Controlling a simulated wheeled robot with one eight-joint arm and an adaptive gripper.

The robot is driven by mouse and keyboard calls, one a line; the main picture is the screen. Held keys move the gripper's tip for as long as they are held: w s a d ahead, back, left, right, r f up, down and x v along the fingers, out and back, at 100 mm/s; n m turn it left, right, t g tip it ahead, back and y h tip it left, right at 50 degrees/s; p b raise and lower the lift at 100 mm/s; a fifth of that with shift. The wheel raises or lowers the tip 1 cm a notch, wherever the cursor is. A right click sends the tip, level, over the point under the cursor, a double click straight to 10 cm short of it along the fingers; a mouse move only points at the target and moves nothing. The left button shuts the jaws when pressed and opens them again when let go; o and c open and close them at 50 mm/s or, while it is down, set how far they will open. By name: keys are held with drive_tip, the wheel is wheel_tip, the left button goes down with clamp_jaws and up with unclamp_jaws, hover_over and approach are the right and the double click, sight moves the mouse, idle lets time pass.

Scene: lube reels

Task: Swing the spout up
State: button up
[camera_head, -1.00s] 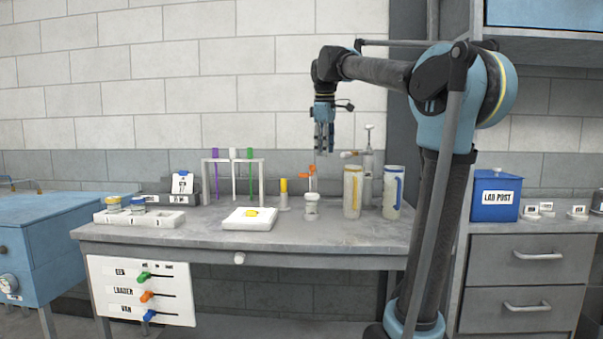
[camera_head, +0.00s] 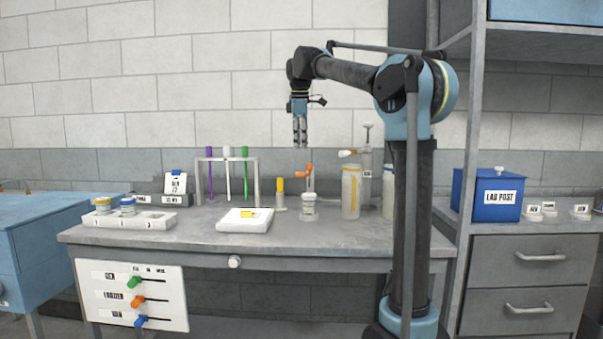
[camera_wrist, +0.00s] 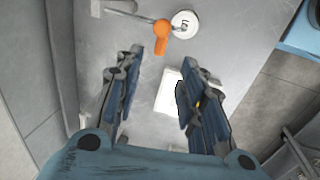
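An orange spout-like piece (camera_head: 304,171) stands on a thin stem just above or behind a small white jar (camera_head: 309,208) on the bench. In the wrist view the orange piece (camera_wrist: 162,35) lies beyond my fingertips, beside the labelled white lid (camera_wrist: 185,22). A grey pump (camera_head: 367,162) with a pale nozzle (camera_head: 348,153) pointing left stands behind; I cannot tell which of the two is the spout. My gripper (camera_head: 300,142) hangs pointing down above the orange piece, apart from it. In the wrist view its fingers (camera_wrist: 165,65) are spread with nothing between them.
Two tall bottles, one with a yellow stripe (camera_head: 351,192), stand right of the jar. Left are a white pad (camera_head: 243,224), a yellow-topped stand (camera_head: 280,193) and a tube rack (camera_head: 258,180). A blue box (camera_head: 488,194) sits right. The bench front (camera_head: 200,238) is clear.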

drive_tip(key=f, duration=0.3)
drive_tip(key=w+f, duration=0.1)
drive_tip(key=f, duration=0.3)
drive_tip(key=w+f, duration=0.1)
drive_tip(key=f, duration=0.3)
drive_tip(key=shift+w+f, duration=0.1)
drive_tip(key=shift+f, duration=0.1)
clamp_jaws()
